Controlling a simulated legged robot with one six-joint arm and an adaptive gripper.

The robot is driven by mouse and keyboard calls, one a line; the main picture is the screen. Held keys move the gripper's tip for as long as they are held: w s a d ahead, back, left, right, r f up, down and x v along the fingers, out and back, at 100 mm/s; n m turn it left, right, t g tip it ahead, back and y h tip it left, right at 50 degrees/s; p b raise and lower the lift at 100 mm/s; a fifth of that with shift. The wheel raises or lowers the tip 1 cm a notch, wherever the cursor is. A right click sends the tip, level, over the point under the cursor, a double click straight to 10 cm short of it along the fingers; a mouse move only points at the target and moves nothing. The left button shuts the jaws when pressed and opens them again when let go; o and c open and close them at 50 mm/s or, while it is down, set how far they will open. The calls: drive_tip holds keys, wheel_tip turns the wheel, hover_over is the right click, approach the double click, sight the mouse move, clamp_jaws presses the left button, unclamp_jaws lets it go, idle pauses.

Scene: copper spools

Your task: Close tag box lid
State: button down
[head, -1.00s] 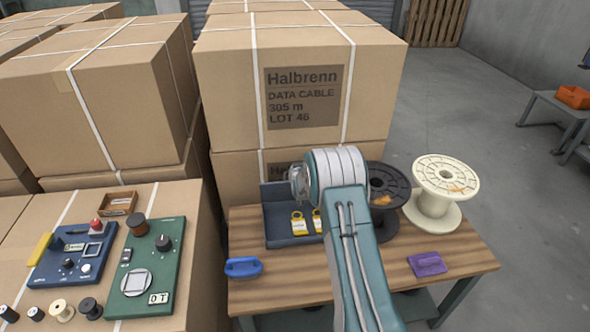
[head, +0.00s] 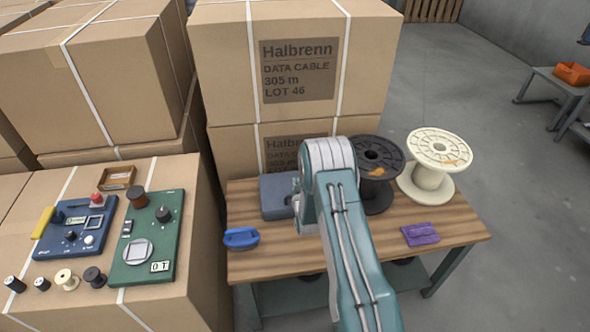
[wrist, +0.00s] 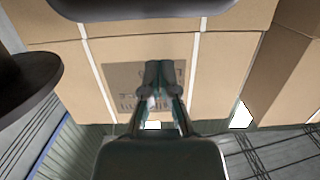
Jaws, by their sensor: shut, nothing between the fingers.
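The tag box (head: 276,195) is a blue-grey box at the back left of the wooden table in the head view. Its top looks flat and closed, and no yellow tags show. My arm covers its right side. My gripper (wrist: 157,75) shows in the wrist view with its fingertips together and nothing between them. In the head view my arm's links hide the gripper, so its exact distance from the lid cannot be told.
A black spool (head: 377,160) and a cream spool (head: 432,165) stand right of my arm. A blue-handled item (head: 241,238) and a purple block (head: 420,234) lie on the table (head: 455,215). Large cartons (head: 290,70) rise behind. Control panels (head: 150,240) sit on the left carton.

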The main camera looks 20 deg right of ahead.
drive_tip(key=shift+s+a+f, duration=0.1)
drive_tip(key=shift+s+f, duration=0.4)
drive_tip(key=shift+f, duration=0.5)
drive_tip(key=shift+s+a+f, duration=0.15)
drive_tip(key=shift+s+f, duration=0.4)
drive_tip(key=shift+f, duration=0.45)
drive_tip(key=shift+s+a+f, duration=0.1)
drive_tip(key=shift+s+f, duration=0.4)
drive_tip(key=shift+f, duration=0.5)
drive_tip(key=shift+s, duration=0.4)
drive_tip(key=r+v, duration=0.1)
drive_tip(key=v, duration=0.9)
drive_tip(key=shift+r, duration=0.15)
